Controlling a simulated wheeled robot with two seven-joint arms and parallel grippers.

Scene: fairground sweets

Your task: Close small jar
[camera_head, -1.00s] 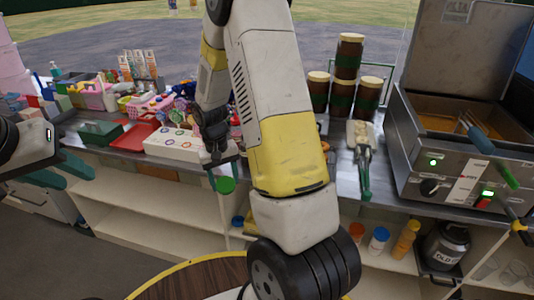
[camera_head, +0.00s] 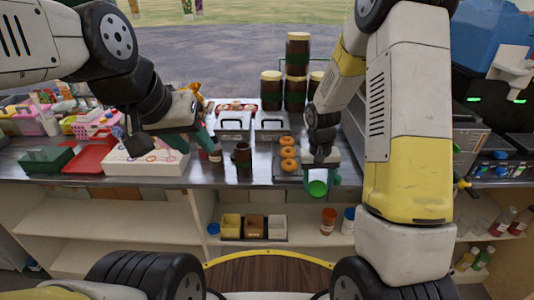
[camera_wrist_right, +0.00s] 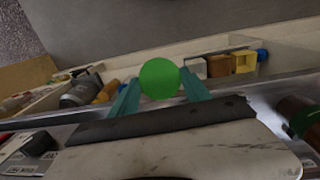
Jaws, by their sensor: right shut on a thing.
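A small dark brown jar (camera_head: 243,160) stands upright near the counter's front edge. Its brown and green side also shows at the right of the right wrist view (camera_wrist_right: 300,118). My right gripper (camera_head: 318,178) is shut on a round green lid (camera_head: 317,188), to the right of the jar and apart from it. In the right wrist view the lid (camera_wrist_right: 159,78) sits between the two teal fingers. My left gripper (camera_head: 207,132) appears open, with its teal fingers to the left of the jar, beside a small red-labelled bottle (camera_head: 215,153).
Doughnuts (camera_head: 287,152) on a dark tray lie between the jar and my right gripper. Large brown jars (camera_head: 297,55) are stacked behind. A white box (camera_head: 150,162) and red tray (camera_head: 92,158) are at left. Shelves with small boxes (camera_head: 254,226) are below.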

